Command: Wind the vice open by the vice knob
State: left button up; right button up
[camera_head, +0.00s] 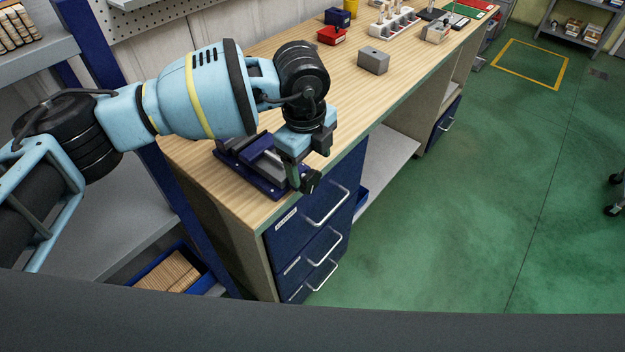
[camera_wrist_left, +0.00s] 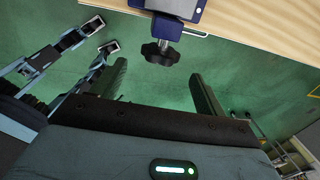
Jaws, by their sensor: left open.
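The vice (camera_head: 250,160) is dark blue with grey metal parts and sits at the near end of the wooden bench, partly hidden behind my left arm. Its edge also shows at the top of the left wrist view (camera_wrist_left: 182,9). The black lobed vice knob (camera_head: 312,181) sticks out past the bench's front edge. In the left wrist view the knob (camera_wrist_left: 160,53) appears between and just beyond the fingertips. My left gripper (camera_head: 309,168) is open and empty at the knob, pointing down. I cannot tell whether a finger touches it.
The wooden bench (camera_head: 215,175) has blue drawers (camera_head: 310,235) with metal handles below the vice. A grey block (camera_head: 373,60), a red bin (camera_head: 332,36) and a white rack (camera_head: 395,24) stand farther along. Grey shelving is at the left. The green floor in front is open.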

aim_at(307, 182)
pick_arm(q)
jog(key=f, duration=0.7)
jog(key=shift+w+d, duration=0.2)
jog(key=shift+w, duration=0.05)
jog(key=c, duration=1)
jog(key=shift+o, duration=0.2)
jog(key=shift+s+a+t+h, duration=0.1)
jog(key=shift+s+t+h, duration=0.05)
jog(key=shift+t+h, duration=0.85)
jog(key=shift+f+t+h, duration=0.1)
jog(key=shift+t+h, duration=0.8)
jog(key=shift+t, duration=0.9)
